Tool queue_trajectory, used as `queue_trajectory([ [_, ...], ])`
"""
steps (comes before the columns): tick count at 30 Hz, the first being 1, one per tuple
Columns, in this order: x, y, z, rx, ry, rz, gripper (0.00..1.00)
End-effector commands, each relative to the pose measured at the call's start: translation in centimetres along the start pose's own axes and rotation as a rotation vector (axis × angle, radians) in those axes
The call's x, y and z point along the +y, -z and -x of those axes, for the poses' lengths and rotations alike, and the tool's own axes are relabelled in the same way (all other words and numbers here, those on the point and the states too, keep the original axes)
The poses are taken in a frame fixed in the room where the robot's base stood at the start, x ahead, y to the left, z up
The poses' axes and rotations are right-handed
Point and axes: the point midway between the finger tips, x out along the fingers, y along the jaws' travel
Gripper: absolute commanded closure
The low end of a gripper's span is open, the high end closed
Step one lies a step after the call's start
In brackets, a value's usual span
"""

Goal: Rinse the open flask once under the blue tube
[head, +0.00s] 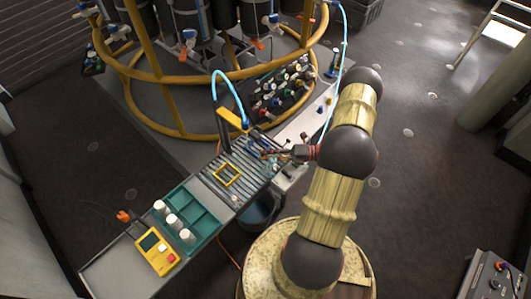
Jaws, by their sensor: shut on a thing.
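The blue tube (232,84) arches from a dark upright at the bench and its end hangs down above the slatted grate (205,181). My gripper (269,155) reaches in from the right, low over the right part of the grate, to the right of the tube's end. It is shut on a small, pale, clear thing (269,168), which looks like the flask. The flask's mouth and tilt are too small to make out. I see no water running from the tube.
A yellow square frame (228,183) lies on the grate. A teal tray (206,211) holds three white containers, beside a yellow device (156,252). A rack of small bottles (283,87) stands behind, under a yellow ring frame (165,82). A dark bucket (257,216) is below the bench.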

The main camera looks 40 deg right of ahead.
Motion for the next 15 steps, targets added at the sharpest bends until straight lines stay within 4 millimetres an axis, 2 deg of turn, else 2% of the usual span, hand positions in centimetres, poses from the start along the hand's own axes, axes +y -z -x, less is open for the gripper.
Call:
queue_trajectory([
  [6,-0.2,-1.0,0.4,0.000,0.126,0.300,1.00],
  [13,-0.6,-1.7,0.7,-0.001,0.238,0.566,1.00],
  [15,0.8,-2.2,0.9,-0.002,0.270,0.642,1.00],
])
